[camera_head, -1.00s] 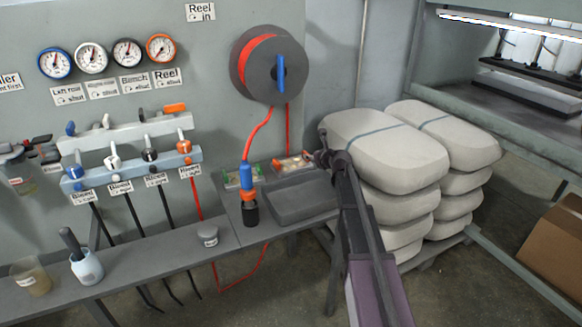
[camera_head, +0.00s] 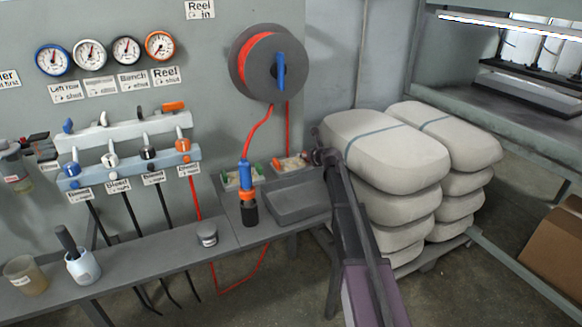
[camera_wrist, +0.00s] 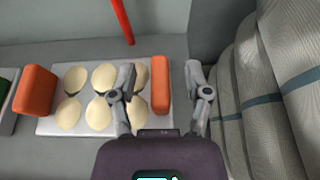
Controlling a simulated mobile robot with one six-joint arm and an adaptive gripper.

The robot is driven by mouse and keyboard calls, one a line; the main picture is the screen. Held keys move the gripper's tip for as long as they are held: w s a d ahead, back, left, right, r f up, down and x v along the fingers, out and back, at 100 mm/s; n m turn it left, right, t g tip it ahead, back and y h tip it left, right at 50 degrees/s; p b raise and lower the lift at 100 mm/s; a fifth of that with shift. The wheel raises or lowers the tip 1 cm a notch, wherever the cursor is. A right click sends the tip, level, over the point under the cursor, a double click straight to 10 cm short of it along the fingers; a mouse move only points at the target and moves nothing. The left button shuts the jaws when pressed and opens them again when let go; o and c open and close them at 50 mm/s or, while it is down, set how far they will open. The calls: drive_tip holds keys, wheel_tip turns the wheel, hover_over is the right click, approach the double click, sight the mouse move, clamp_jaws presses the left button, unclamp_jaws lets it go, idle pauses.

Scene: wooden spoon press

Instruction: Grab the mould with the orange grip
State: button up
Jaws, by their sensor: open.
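The mould with the orange grip (camera_wrist: 48,128) is a pale plate with several cream oval hollows and an orange block at each end. It lies flat on the grey bench in the wrist view. In the head view the mould (camera_head: 291,164) is small, at the back of the bench below the reel. My gripper (camera_wrist: 160,78) is open and empty. Its two fingers stand either side of the right orange block (camera_wrist: 160,84), and the left finger overlaps the hollows. I cannot tell whether the fingers touch the mould or hover above it.
A green-gripped mould (camera_head: 240,180) lies to the left, behind the blue and orange hose tool (camera_head: 247,193). A grey tray (camera_head: 297,203) sits in front. Stacked pale sacks (camera_head: 385,150) stand close on the right. A red hose (camera_wrist: 122,20) hangs behind the mould.

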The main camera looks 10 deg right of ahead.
clamp_jaws()
drive_tip(key=shift+r, duration=0.2)
idle(0.5)
wheel_tip(320, 180, up, 10)
drive_tip(key=p, duration=1)
drive_tip(key=shift+f, duration=0.25)
idle(0.4)
